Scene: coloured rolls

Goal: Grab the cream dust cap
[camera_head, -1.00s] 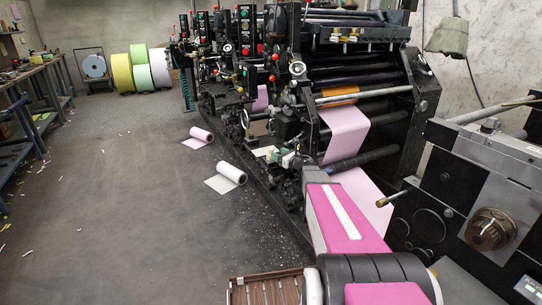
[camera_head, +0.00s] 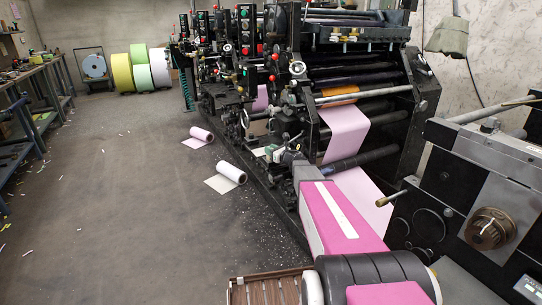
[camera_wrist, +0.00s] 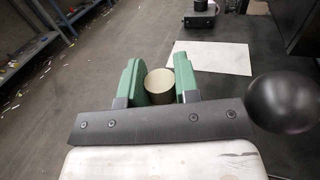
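The cream dust cap (camera_wrist: 159,86) is a short, pale round piece in the middle of the wrist view. My gripper (camera_wrist: 158,62) has two green fingers, one on each side of the cap. The fingers are spread, with the cap between them and very little room at its sides; I see no clear squeeze on it. The dark gripper bar hides the lower part of the cap. In the head view my gripper (camera_head: 272,153) is small, beside the printing press, and the cap cannot be made out clearly there.
A white sheet (camera_wrist: 212,58) lies just beyond the fingers, and a black ball-shaped knob (camera_wrist: 282,103) stands close on the right. The printing press (camera_head: 310,85) fills the right side of the head view. Paper rolls (camera_head: 230,172) lie on the floor, which is open to the left.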

